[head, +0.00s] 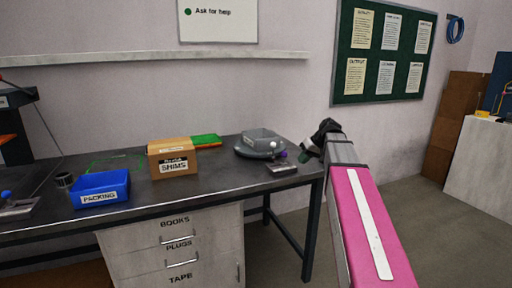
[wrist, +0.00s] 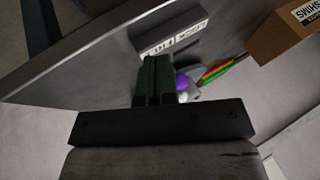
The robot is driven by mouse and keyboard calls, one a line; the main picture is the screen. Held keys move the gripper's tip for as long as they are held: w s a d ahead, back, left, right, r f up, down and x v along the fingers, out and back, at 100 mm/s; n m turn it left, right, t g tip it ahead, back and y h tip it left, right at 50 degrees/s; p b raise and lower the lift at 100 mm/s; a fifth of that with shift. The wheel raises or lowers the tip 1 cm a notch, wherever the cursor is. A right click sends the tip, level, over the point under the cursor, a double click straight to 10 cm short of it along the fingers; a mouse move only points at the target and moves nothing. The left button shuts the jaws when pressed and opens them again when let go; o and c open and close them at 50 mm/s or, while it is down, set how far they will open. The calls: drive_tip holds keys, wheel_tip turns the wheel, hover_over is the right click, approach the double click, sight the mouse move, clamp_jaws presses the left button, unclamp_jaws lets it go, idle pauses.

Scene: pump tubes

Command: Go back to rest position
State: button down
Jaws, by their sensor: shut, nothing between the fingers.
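My gripper (head: 305,156) is at the right end of the dark workbench (head: 225,178) in the head view, at the end of my pink arm link. It is small there and partly hidden by my wrist. In the wrist view the green fingers of my gripper (wrist: 158,68) are together with nothing held between them. The bench top lies beyond the fingers, tilted in that view.
Near my gripper are a grey bin (head: 262,135) on a round base, a small purple item (head: 283,154) and a flat labelled block (head: 282,167). Farther left are the shims box (head: 172,160) and blue packing bin (head: 100,190). Open floor (head: 405,195) lies right of the bench.

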drive_tip(key=s+f+m+h, duration=0.1)
drive_tip(key=s+f+h, duration=0.1)
drive_tip(key=s+f, duration=0.5)
drive_tip(key=s+a+f+m+g+h, duration=0.1)
drive_tip(key=s+f, duration=0.5)
drive_tip(key=f, duration=0.8)
drive_tip(key=s+f+m+g+h, duration=0.1)
drive_tip(key=s+f+m+h, duration=0.1)
drive_tip(key=s+f, duration=0.5)
wheel_tip(320, 180, down, 4)
drive_tip(key=shift+s+a+r+h, duration=0.15)
drive_tip(key=shift+s+h, duration=0.15)
drive_tip(key=shift+h, duration=0.4)
